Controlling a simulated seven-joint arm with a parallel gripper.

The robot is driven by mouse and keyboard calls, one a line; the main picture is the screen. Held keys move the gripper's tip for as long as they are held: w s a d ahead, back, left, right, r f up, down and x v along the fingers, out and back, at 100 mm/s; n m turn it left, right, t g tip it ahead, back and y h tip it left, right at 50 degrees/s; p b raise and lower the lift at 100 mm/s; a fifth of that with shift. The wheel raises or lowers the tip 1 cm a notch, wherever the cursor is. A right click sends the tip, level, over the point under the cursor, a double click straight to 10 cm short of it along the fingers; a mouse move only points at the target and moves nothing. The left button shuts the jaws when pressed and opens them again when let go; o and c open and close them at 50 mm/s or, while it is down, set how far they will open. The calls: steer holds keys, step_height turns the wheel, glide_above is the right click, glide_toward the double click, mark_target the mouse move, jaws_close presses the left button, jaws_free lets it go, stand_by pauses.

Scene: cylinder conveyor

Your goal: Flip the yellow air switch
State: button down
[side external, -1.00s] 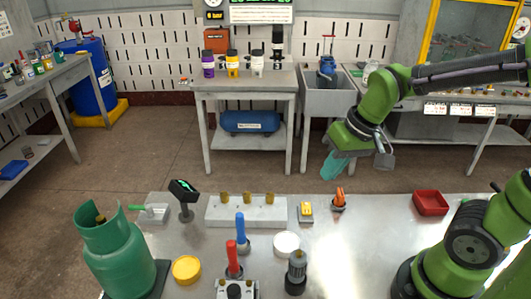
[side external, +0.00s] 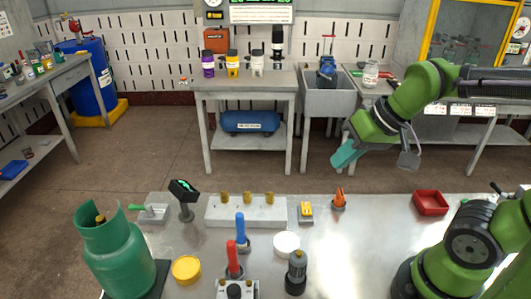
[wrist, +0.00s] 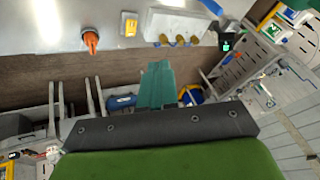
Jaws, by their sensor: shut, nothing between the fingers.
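The yellow air switch (side external: 306,210) is a small yellow block on a grey base at the back edge of the metal table. It also shows at the top of the wrist view (wrist: 129,27). My gripper (side external: 341,161) is raised beyond the back edge of the table, above and to the right of the switch in the side view, and apart from it. Its teal fingers are shut and empty, and they point down and left. The fingers (wrist: 156,68) also show together in the middle of the wrist view.
An orange-handled part (side external: 339,199) stands just right of the switch. A grey block with several brass fittings (side external: 245,222) is just left. A red tray (side external: 430,203) lies at the right, a white lid (side external: 286,243) in front, and a green gas cylinder (side external: 115,253) at the left.

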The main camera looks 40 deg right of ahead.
steer(key=w+d+f+n+g+h, duration=0.1)
steer(key=w+d+f+n+g, duration=0.1)
steer(key=w+f+n+g, duration=0.3)
steer(key=n, duration=0.7)
glide_above(307, 204)
steer(key=shift+f+n+g+h, duration=0.15)
steer(key=shift+n+g+h, duration=0.25)
steer(key=shift+n+g, duration=0.1)
step_height(307, 204, down, 14)
steer(key=shift+f, duration=0.1)
